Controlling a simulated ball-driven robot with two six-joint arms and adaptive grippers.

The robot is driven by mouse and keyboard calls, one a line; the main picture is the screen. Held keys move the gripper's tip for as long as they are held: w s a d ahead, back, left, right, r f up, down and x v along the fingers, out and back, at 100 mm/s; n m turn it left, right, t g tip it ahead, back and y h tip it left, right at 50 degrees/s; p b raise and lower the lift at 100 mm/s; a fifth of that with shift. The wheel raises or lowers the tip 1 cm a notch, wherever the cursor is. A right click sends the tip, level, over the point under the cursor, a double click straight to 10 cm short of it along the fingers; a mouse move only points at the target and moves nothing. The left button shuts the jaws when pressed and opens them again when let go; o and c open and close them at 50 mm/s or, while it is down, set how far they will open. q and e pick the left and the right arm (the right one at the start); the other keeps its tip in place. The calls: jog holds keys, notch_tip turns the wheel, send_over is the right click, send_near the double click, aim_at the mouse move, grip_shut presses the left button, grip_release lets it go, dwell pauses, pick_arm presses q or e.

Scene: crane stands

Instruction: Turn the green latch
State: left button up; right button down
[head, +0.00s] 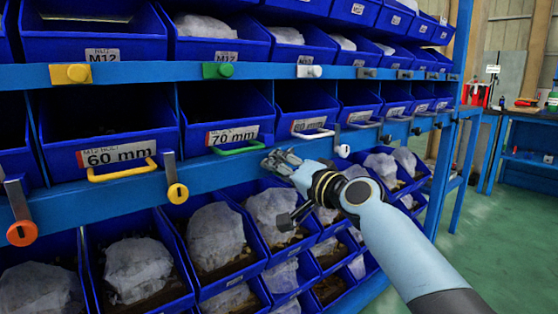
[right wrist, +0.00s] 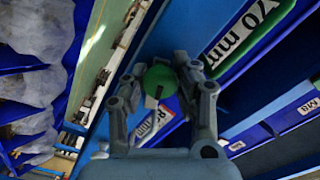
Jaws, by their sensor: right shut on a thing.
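The green latch shows in the right wrist view as a round green knob (right wrist: 160,81) with a short metal bar, beside the bin marked 70 mm (right wrist: 245,32). My right gripper (right wrist: 160,76) has a finger on either side of the knob and is shut on it. In the head view my right gripper (head: 276,161) is at the blue rail, just right of and below the green handle (head: 240,148) of the 70 mm bin; there it hides the latch. My left gripper is not in view.
A yellow latch (head: 178,192) and an orange latch (head: 22,232) hang to the left, a white latch (head: 343,151) to the right. A green knob block (head: 218,70) sits on the upper rail. Lower bins (head: 215,238) hold wrapped parts. Green floor (head: 510,230) is open at right.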

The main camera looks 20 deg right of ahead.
jog(key=shift+r+m+p, duration=0.1)
jog(key=shift+m+p, duration=0.35)
jog(key=shift+m, duration=1.15)
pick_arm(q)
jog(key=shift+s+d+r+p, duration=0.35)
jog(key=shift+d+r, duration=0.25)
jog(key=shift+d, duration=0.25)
pick_arm(e)
jog(key=shift+m, duration=0.4)
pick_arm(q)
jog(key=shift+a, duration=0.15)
